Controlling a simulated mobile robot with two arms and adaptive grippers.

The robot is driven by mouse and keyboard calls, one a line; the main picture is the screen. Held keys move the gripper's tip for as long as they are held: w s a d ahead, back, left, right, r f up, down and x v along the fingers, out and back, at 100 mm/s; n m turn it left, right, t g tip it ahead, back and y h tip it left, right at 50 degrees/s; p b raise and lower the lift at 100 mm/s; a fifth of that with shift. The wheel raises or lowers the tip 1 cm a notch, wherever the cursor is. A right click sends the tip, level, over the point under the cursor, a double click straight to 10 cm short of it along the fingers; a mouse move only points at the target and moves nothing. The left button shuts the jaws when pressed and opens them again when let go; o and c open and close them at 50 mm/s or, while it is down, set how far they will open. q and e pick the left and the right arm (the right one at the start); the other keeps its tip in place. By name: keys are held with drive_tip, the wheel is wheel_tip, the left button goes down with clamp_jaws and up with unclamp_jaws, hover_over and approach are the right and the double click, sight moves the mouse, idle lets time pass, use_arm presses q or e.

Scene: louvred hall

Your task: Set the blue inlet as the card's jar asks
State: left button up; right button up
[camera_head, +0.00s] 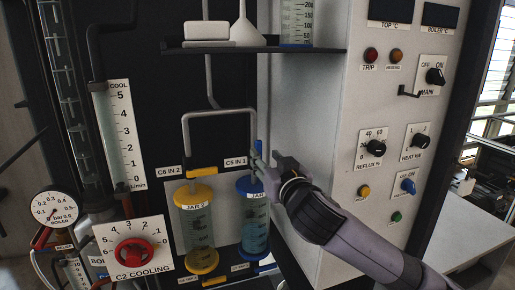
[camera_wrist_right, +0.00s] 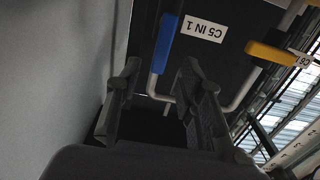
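The blue inlet's lever (camera_head: 259,147) stands upright beside the C5 IN 1 label (camera_head: 236,161), above the blue-capped jar 1 (camera_head: 256,222). In the right wrist view the blue lever (camera_wrist_right: 165,44) lies just ahead of the gap between my fingers, beside the upside-down label (camera_wrist_right: 203,27). My right gripper (camera_head: 263,160) is in front of the inlet and hides part of it. In the wrist view my right gripper (camera_wrist_right: 161,68) is open, its fingers apart with nothing between them. I cannot tell whether a fingertip touches the lever. My left gripper is out of view. No card is readable.
The yellow inlet lever (camera_head: 202,171) lies level at C6 IN 2, above yellow-capped jar 2 (camera_head: 196,228). A bent pipe (camera_head: 216,112) rises over both inlets. A shelf (camera_head: 255,46) with glassware is above. The white control panel (camera_head: 340,130) stands close on the right.

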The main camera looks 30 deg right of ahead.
sight(259, 150)
drive_tip(key=shift+p+x, duration=0.3)
drive_tip(key=shift+x, duration=2.2)
drive_tip(key=shift+w, duration=0.1)
clamp_jaws()
